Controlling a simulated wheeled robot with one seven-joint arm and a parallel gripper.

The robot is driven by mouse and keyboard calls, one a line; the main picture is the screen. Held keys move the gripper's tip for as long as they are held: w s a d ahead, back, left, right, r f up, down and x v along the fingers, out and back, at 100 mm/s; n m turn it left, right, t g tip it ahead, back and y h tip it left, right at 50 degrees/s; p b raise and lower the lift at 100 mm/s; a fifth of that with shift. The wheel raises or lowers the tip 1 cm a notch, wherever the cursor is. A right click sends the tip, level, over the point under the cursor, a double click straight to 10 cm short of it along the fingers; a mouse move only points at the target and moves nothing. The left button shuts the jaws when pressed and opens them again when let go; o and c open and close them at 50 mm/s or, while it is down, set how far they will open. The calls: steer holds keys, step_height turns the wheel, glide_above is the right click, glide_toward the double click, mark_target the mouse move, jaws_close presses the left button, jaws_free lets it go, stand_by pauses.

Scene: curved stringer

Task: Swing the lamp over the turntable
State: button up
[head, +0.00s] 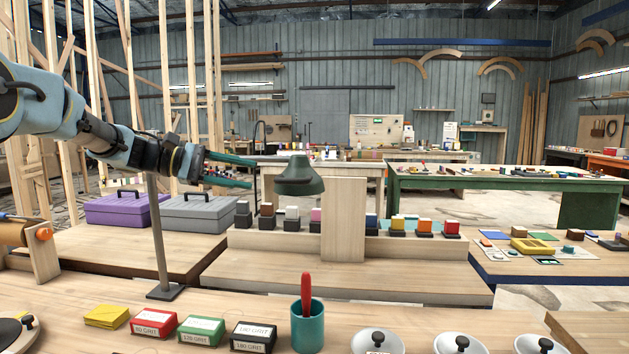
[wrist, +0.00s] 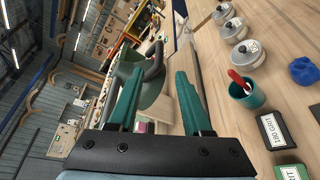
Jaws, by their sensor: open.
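The lamp has a dark green shade (head: 300,178), seen right of my gripper in the head view and beyond the fingers in the wrist view (wrist: 152,92). A dark curved piece (wrist: 156,62) joins the shade near the fingertips. A grey post (head: 158,235) on a flat base stands at left; my arm hides its top, and its link to the shade is not clear. My gripper (head: 252,173) is open, its teal fingers pointing toward the shade; it also shows in the wrist view (wrist: 158,76). Contact cannot be told. A round disc (head: 12,332), cut by the left edge, may be the turntable.
The front bench holds a teal cup with a red tool (head: 307,325), labelled grit boxes (head: 200,331) and several knobbed lids (head: 378,341). A purple toolbox (head: 125,211) and grey toolbox (head: 197,213) stand behind.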

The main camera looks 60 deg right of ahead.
mark_target(280, 179)
steer(key=p+x, duration=0.3)
steer(key=x, duration=0.8)
steer(key=shift+r+p, duration=0.15)
steer(key=shift+p, duration=0.25)
jaws_close()
stand_by(0.9)
